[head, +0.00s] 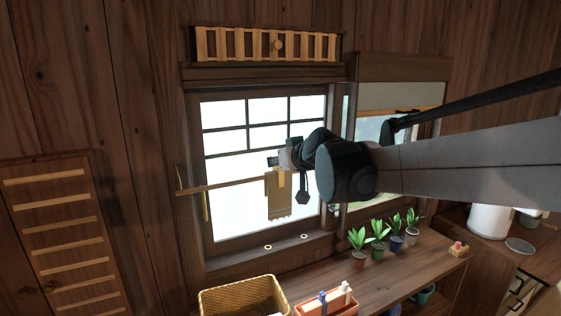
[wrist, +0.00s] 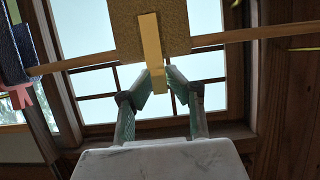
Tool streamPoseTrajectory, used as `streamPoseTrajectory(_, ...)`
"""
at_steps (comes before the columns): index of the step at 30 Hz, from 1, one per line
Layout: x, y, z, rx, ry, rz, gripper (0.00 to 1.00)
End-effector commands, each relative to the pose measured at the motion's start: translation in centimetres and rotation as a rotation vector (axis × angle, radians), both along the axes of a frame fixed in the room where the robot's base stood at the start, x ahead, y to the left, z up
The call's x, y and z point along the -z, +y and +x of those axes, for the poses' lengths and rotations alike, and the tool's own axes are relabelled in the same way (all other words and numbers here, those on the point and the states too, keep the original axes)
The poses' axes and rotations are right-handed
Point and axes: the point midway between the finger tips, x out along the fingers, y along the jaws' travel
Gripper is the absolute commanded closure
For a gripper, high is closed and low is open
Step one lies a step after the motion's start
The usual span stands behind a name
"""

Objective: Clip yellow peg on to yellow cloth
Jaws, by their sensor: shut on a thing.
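The yellow cloth (head: 278,205) hangs over a wooden rod (head: 225,184) in front of the window. It also shows at the top of the wrist view (wrist: 178,22). The yellow peg (wrist: 150,38) is a slim upright strip between my gripper's fingertips (wrist: 158,84). Its upper part overlaps the cloth in the wrist view, and its lower end sticks out below the cloth's edge. I cannot tell whether the peg's jaws grip the cloth. My gripper (head: 281,163) is shut on the peg, at the rod by the cloth's top; my arm comes in from the right.
A dark blue cloth (wrist: 14,50) with a pink peg (wrist: 20,92) is at the left of the wrist view. Below the window, a shelf holds several potted plants (head: 378,240), an orange box (head: 325,306) and a woven basket (head: 240,290). The rod left of the yellow cloth is bare.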

Motion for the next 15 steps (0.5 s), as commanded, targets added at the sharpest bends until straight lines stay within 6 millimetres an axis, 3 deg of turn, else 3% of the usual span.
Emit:
streamPoseTrajectory(11, 0.10, 0.00, 0.00, 0.000, 0.000, 0.000, 1.00)
streamPoseTrajectory(12, 0.10, 0.00, 0.00, 0.000, 0.000, 0.000, 0.86)
streamPoseTrajectory(15, 0.10, 0.00, 0.00, 0.000, 0.000, 0.000, 0.73)
